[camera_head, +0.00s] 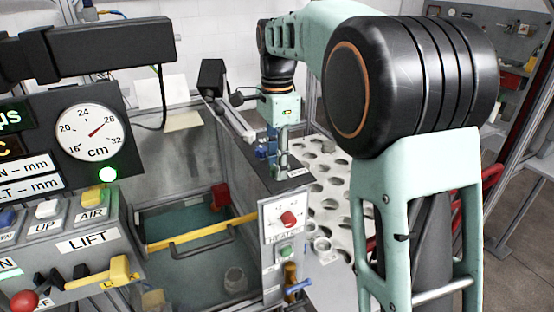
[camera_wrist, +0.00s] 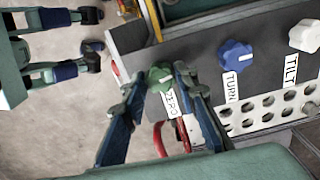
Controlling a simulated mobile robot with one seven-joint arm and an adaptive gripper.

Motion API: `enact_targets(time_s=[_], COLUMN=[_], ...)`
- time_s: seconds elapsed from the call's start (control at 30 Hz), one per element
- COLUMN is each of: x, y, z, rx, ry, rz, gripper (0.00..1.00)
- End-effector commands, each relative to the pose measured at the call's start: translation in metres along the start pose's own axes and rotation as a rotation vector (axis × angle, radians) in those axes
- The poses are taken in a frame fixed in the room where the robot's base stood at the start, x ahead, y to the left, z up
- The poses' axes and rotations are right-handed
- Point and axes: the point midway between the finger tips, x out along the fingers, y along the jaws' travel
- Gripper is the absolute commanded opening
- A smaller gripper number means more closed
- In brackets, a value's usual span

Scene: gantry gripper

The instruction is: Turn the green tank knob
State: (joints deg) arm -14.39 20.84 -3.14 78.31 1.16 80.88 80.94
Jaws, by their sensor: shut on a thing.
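The green knob (camera_wrist: 160,77) with a white pointer mark sits on a dark panel top beside a label reading ZERO. In the wrist view my gripper (camera_wrist: 161,80) has one blue finger on each side of it and is shut on it. In the head view my gripper (camera_head: 275,162) points down at the dark panel (camera_head: 268,183) on the tank's right corner. The knob itself is mostly hidden there by the fingers.
In the wrist view a blue TURN knob (camera_wrist: 235,55) and a white TILT knob (camera_wrist: 305,36) share the panel. In the head view the tank's yellow bar (camera_head: 200,232), a red knob (camera_head: 288,219) and a perforated white tray (camera_head: 335,200) are close by.

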Motion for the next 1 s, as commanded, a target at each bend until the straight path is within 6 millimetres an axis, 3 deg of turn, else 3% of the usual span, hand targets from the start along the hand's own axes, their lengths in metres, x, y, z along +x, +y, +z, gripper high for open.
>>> enact_targets(time_s=[1.0], x=[-0.0023], y=[0.0], z=[-0.0001], rx=[-0.951], ry=[0.0], rz=[0.001], gripper=[0.03])
